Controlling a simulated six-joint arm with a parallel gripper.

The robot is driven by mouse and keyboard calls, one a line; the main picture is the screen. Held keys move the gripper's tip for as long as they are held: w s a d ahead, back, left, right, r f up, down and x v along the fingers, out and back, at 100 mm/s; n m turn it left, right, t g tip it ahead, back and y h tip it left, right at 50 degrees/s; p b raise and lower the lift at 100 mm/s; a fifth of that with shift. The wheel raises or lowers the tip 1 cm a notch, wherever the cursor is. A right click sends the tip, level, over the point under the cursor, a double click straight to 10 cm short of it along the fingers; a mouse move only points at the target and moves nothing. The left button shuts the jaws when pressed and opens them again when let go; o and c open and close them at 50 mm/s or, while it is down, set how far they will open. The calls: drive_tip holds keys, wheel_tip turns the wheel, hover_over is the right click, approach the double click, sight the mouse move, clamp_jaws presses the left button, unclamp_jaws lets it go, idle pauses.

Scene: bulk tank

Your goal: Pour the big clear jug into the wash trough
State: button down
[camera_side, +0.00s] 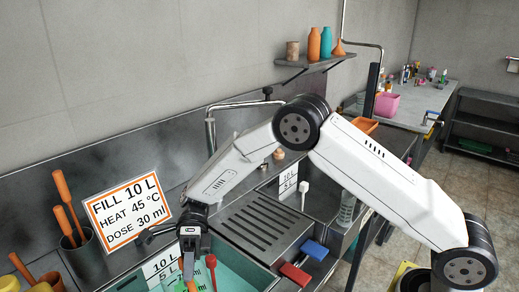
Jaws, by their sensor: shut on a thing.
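My gripper (189,262) points down at the lower left, over the left wash trough (245,277), which shows blue-green liquid. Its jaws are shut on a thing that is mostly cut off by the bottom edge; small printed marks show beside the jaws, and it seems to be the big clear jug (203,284). I cannot make out its outline, tilt or contents. An orange strip shows between the fingers, and a red spoon-like tool (211,264) stands just right of them. A clear marked vessel (346,211) stands farther back on the right.
A sign (125,211) and a pot of orange-handled tools (82,255) stand left of my gripper. A tap pipe (210,130) rises behind.

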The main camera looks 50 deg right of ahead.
drive_tip(key=shift+w, duration=0.25)
drive_tip(key=shift+w+d, duration=0.2)
drive_tip(key=shift+w, duration=0.05)
drive_tip(key=shift+w+g, duration=0.25)
drive_tip(key=shift+g, duration=0.15)
drive_tip(key=shift+w+d+f+m+g+y, duration=0.2)
drive_tip(key=shift+w+g+y, duration=0.1)
drive_tip(key=shift+w, duration=0.15)
drive_tip(key=shift+w+d+f+m+g+y, duration=0.2)
drive_tip(key=shift+w+y, duration=0.1)
drive_tip(key=shift+w, duration=0.15)
drive_tip(key=shift+r, duration=0.1)
drive_tip(key=shift+s+a+r+n+t+h, duration=0.15)
drive_tip(key=shift+s+t, duration=0.1)
drive_tip(key=shift+s, duration=0.2)
drive_tip(key=shift+s+a+r+n+t+h, duration=0.1)
drive_tip(key=shift+s+a+t+h, duration=0.15)
drive_tip(key=shift+s, duration=0.2)
drive_tip(key=shift+s+a+r+n+t+h, duration=0.15)
drive_tip(key=shift+s+t, duration=0.15)
drive_tip(key=shift+s, duration=0.15)
drive_tip(key=shift+s+f, duration=0.1)
drive_tip(key=shift+s, duration=0.15)
drive_tip(key=shift+s+a, duration=0.15)
